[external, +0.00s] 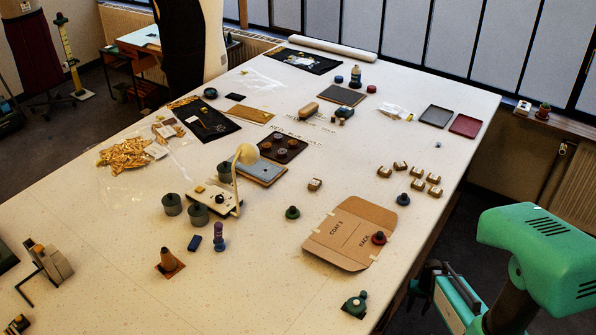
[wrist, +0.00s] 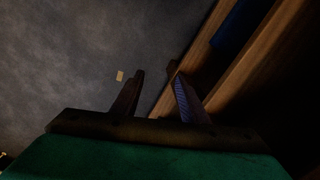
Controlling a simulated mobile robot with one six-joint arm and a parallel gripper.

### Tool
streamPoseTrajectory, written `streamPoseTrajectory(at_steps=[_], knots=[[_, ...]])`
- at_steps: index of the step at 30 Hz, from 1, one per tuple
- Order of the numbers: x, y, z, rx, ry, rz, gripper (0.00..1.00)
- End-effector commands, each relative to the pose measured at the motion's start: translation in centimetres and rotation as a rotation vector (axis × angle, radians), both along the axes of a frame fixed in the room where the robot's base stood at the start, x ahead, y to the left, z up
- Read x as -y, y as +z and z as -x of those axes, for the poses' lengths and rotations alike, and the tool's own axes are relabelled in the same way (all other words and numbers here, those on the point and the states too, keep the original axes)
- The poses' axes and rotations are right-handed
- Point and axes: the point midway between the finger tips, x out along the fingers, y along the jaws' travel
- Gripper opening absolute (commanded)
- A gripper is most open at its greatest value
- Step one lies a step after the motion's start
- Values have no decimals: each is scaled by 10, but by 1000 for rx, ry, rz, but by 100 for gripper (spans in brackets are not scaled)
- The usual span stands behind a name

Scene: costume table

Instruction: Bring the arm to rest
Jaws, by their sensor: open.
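My green arm (external: 540,255) is at the lower right of the external view, beside the near right edge of the white table. Its end hangs low there, and my gripper is partly hidden by the arm. In the wrist view my gripper (wrist: 160,88) shows two dark fingers standing apart with nothing between them. Behind the fingers are the dark grey floor (wrist: 70,60) and a brown wooden edge (wrist: 205,50).
A green piece (external: 355,304) stands close to the near edge. Several small boxes (external: 418,184) lie farther back. The floor right of the table looks clear.

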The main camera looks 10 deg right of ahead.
Motion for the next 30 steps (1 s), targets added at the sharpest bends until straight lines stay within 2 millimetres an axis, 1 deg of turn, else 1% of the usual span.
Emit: streamPoseTrajectory(at_steps=[1, 3, 8, 9, 15, 18, 21, 23, 25, 30], knots=[[-14, -7, 18, -36, 36, -6, 40], [-29, -17, 40, -87, 85, -14, 40], [-59, -35, 94, -199, 196, -28, 40], [-65, -38, 108, -229, 223, -32, 40], [-91, -51, 175, -365, 353, -48, 40], [-98, -53, 200, -417, 402, -53, 40], [-101, -54, 217, -451, 433, -57, 40], [-102, -55, 222, -462, 443, -59, 40], [-103, -55, 225, -468, 449, -59, 40], [-103, -56, 225, -468, 449, -60, 40]])
